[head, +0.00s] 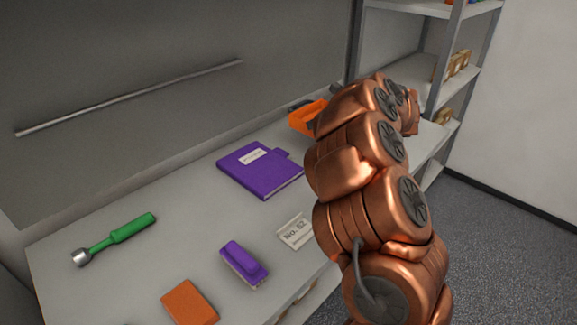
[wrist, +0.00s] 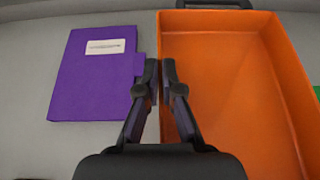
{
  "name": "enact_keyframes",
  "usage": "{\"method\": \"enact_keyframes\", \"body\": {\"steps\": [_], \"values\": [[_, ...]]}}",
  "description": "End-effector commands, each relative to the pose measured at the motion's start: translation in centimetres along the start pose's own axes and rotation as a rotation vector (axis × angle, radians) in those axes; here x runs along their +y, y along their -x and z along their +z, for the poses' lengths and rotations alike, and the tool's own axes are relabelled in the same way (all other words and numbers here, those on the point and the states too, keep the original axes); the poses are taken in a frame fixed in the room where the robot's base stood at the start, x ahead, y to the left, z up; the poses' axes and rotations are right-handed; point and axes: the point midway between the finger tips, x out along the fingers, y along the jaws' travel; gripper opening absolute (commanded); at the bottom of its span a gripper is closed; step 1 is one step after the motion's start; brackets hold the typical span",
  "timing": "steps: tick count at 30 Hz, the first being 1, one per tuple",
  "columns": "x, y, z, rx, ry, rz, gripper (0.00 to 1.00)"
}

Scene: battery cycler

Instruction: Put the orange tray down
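The orange tray (head: 306,117) is at the far end of the grey bench, partly hidden behind my arm. In the wrist view the tray (wrist: 228,75) is empty, with a black handle at its far end. My gripper (wrist: 160,80) is at the tray's left wall, its two fingers close together with the wall between them. It looks shut on that wall. I cannot tell whether the tray's underside touches the bench. In the head view my gripper is hidden behind my arm.
A purple notebook (head: 260,170) lies just left of the tray. Nearer are a purple stapler-like object (head: 243,264), a label card (head: 296,232), an orange-brown block (head: 190,302) and a green-handled tool (head: 118,237). Shelving (head: 440,75) stands beyond the bench.

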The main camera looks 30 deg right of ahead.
Motion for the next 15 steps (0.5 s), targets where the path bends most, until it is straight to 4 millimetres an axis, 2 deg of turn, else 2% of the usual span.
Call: {"method": "enact_keyframes", "body": {"steps": [9, 15], "values": [[0.1, -1.9, -4.0, 0.001, -0.002, 0.003, 0.0], [0.1, -2.4, -5.1, -0.001, -0.002, 0.0, 0.0]]}}
